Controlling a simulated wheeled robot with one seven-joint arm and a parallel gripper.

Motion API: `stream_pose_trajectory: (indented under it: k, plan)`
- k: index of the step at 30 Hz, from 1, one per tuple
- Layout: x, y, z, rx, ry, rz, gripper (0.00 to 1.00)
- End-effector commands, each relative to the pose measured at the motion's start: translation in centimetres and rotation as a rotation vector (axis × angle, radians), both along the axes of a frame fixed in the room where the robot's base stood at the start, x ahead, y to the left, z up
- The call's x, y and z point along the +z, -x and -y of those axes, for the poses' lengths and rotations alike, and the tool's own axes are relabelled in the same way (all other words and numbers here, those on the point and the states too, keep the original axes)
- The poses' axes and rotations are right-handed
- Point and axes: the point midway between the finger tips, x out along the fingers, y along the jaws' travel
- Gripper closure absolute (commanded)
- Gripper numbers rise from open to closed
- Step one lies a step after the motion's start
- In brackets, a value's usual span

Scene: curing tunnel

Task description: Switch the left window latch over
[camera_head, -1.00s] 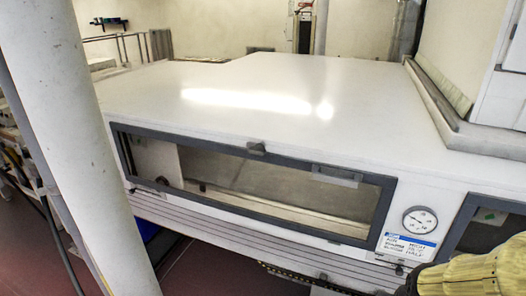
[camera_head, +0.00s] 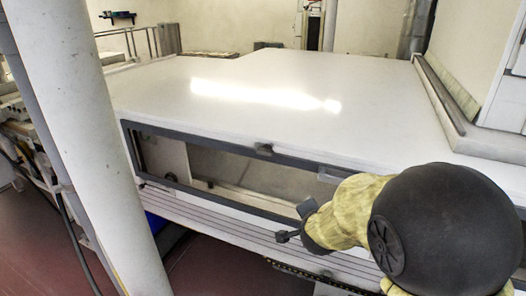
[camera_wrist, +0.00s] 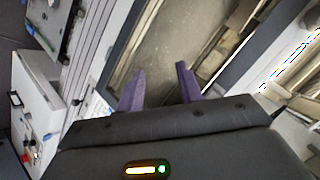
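The left window (camera_head: 240,178) is a long pane in a dark grey frame, set in the front of the white tunnel. Its latch (camera_head: 264,149) is a small dark block at the middle of the top frame edge. My gripper (camera_head: 294,223) is in front of the window's lower right part, below and right of the latch and apart from it. The wrist view shows its two purple fingers (camera_wrist: 160,88) spread with nothing between them, facing the glass and frame. I cannot make out the latch there. My arm hides the window's right end.
A thick white column (camera_head: 88,150) stands upright at the left. The tunnel's white top (camera_head: 240,110) is bare. A raised grey ledge (camera_head: 455,110) runs along the right. Floor (camera_head: 205,262) shows below the front panel.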

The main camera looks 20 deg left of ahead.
Motion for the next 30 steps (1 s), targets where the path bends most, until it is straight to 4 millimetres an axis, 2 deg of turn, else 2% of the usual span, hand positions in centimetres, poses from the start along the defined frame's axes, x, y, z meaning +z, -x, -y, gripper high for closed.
stream_pose_trajectory:
  k: [1,5,8,11,15,18,21,30]
  plan:
    - [0.8,-0.3,-2.3,-0.030,-0.043,0.043,0.64]
    - [2.9,-0.7,-6.7,-0.133,-0.173,0.162,0.64]
    - [4.5,-0.2,-9.9,-0.208,-0.276,0.253,0.64]
    - [6.1,1.1,-13.0,-0.275,-0.383,0.345,0.64]
    - [8.3,4.0,-16.7,-0.355,-0.534,0.466,0.64]
    - [9.3,5.9,-18.4,-0.394,-0.617,0.530,0.64]
    - [9.9,7.1,-19.1,-0.418,-0.665,0.565,0.64]
    - [9.9,7.4,-19.2,-0.426,-0.678,0.574,0.64]
